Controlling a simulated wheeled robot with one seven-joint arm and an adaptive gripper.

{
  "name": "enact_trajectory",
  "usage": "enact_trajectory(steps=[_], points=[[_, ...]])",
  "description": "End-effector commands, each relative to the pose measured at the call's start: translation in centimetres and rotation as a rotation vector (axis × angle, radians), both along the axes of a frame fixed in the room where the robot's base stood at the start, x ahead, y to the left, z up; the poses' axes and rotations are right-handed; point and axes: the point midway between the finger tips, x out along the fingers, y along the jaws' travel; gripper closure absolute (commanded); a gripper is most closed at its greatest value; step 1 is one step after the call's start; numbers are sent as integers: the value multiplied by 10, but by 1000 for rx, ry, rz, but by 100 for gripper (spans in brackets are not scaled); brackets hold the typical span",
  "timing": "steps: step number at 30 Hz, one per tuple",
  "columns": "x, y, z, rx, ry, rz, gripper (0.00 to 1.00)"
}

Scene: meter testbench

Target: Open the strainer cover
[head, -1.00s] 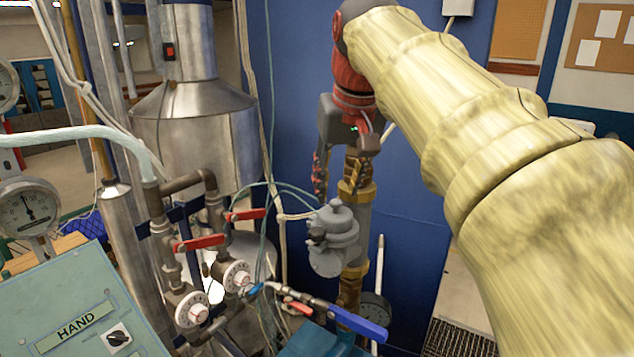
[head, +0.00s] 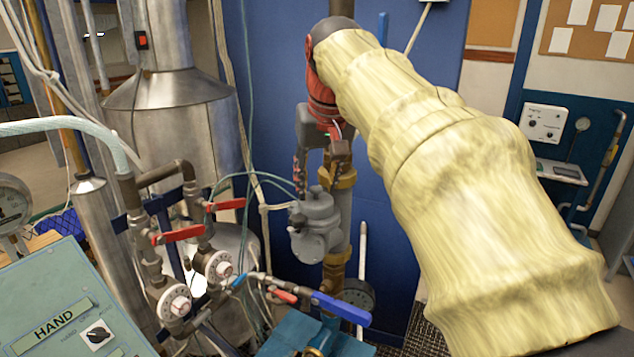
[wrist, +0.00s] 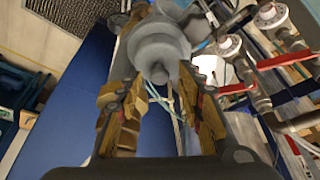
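The strainer (head: 316,225) is a grey metal body on a vertical pipe with brass fittings. Its round stepped cover with a small knob on top shows in the wrist view as the strainer cover (wrist: 160,55). My gripper (head: 318,180) is above the strainer, pointing down at it, in the head view. In the wrist view my gripper (wrist: 160,105) has its two fingers spread on either side, with the cover's knob between and just ahead of them. The fingers look apart from the cover, though contact is hard to judge.
Red-handled valves (head: 178,235) with white dials stand left of the strainer. A blue-handled lever (head: 340,307) crosses below it. A green panel marked HAND (head: 65,315) is at the lower left. A blue wall (head: 275,100) lies behind. Thin hoses hang near the strainer's left side.

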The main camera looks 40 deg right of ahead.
Motion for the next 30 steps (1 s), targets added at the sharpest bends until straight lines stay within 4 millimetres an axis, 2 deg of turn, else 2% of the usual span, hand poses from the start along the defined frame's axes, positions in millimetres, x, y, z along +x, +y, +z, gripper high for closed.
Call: enact_trajectory(steps=[5, 24, 30], points=[[0, 0, 0, 0, 0, 0, 63], [0, 0, 1, 0, 0, 0, 99], [0, 0, 1, 0, 0, 0, 100]])
